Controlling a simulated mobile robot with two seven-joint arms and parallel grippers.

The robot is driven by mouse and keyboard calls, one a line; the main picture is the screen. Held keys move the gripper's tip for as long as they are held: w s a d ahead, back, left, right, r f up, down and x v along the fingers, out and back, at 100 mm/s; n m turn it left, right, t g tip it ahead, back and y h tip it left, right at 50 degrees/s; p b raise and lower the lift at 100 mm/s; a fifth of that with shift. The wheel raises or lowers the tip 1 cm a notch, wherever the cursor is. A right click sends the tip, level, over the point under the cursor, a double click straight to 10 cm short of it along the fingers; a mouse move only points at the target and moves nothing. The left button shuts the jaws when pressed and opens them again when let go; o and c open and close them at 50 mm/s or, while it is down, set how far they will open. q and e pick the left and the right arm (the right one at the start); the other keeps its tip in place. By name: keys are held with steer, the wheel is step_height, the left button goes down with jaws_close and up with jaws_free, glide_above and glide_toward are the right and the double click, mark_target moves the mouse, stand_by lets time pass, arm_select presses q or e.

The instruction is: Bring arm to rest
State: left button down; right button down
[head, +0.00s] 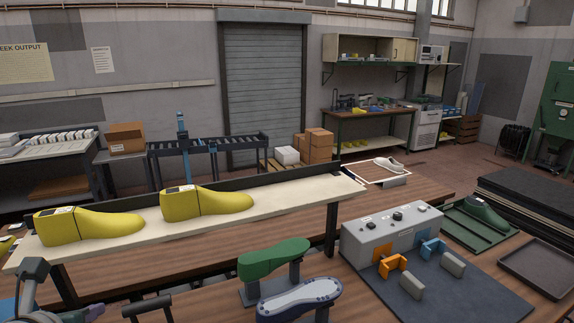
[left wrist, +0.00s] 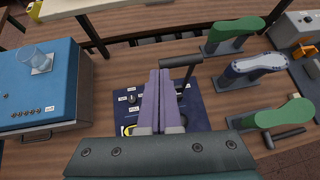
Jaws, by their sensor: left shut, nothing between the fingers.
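In the left wrist view the two purple fingers (left wrist: 160,100) lie side by side, shut and empty. They are over a dark blue panel (left wrist: 205,115) with knobs and a black lever (left wrist: 180,62). Two yellow shoe lasts (head: 90,225) (head: 205,204) stand on the pale raised shelf, beyond the gripper. My right gripper is in neither view.
Green (head: 274,258) and white-blue (head: 300,300) sole forms stand on posts to the right. A blue box (left wrist: 40,85) with a clear cup is left of the fingers. A grey control box (head: 392,232) with orange and blue clamps stands further right. The raised shelf (head: 290,198) spans the bench.

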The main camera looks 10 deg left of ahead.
arm_select(q)
steer(key=s+d+r+n+g+h, duration=0.1)
steer(key=s+d+r+n+g, duration=0.15)
steer(key=s+d+n, duration=1.1)
steer(key=s+d+r+n+g+h, duration=0.3)
steer(key=s+r+n, duration=0.3)
steer(key=n, duration=0.9)
steer(key=s+d, duration=0.1)
steer(key=s, duration=0.2)
steer(key=shift+r+g, duration=0.35)
steer(key=shift+r, duration=0.05)
